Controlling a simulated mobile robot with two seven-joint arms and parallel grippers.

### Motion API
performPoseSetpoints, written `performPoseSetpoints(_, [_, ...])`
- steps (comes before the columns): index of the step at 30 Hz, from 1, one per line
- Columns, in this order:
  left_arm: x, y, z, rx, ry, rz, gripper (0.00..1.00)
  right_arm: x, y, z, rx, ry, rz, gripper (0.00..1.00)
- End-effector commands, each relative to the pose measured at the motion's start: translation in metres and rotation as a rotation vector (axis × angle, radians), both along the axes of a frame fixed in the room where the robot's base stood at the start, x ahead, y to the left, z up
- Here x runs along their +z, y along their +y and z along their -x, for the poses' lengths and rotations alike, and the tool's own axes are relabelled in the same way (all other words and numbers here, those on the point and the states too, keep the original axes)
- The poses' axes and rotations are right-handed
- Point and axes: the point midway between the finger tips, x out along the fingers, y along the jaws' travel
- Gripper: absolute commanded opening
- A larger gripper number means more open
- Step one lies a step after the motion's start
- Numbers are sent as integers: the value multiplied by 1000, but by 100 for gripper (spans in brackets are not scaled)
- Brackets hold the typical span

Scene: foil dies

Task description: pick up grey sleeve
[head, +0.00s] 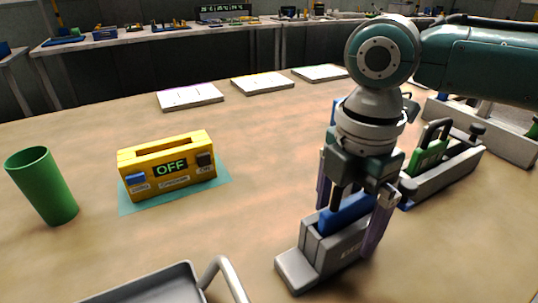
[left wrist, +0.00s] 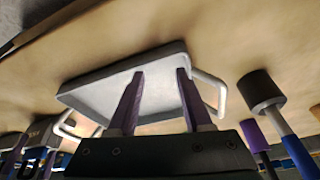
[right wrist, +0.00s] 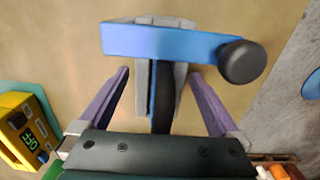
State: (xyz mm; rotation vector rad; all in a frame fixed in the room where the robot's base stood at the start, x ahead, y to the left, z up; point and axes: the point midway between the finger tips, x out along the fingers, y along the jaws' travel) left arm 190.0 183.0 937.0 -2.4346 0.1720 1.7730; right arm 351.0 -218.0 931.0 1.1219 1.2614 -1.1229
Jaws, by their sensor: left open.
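I cannot tell for sure which part is the grey sleeve. The nearest match is a grey, labelled body (head: 340,248) with a blue part (head: 345,214) set in its top, standing on the table below my right gripper. My right gripper (head: 348,228) points down, its purple fingers apart on either side of this body. In the right wrist view a blue bar (right wrist: 160,41) with a dark knob (right wrist: 241,62) crosses beyond the fingertips, partly hiding the grey body. My left gripper (left wrist: 160,72) is open and empty, over a grey tray (left wrist: 105,95) with white handles.
The tray (head: 150,287) is cut off at the front edge. A green cup (head: 45,185) and a yellow box reading OFF (head: 165,165) stand at left. A grey stand with a green block (head: 428,158) is at right.

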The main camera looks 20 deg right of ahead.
Motion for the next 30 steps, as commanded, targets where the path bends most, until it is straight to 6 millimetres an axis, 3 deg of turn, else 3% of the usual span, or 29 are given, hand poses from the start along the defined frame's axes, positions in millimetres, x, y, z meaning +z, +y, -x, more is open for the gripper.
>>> performPoseSetpoints(2, [0, 0, 0, 0, 0, 0, 50, 0, 0, 0, 0, 0, 0, 88])
performPoseSetpoints(25, [0, 0, 0, -1, -1, 0, 50, 1, 0, 0, -1, 0, 0, 1])
performPoseSetpoints(30, [0, 0, -1, -1, -1, 0, 50, 2, 0, -1, -1, -3, -1, 0])
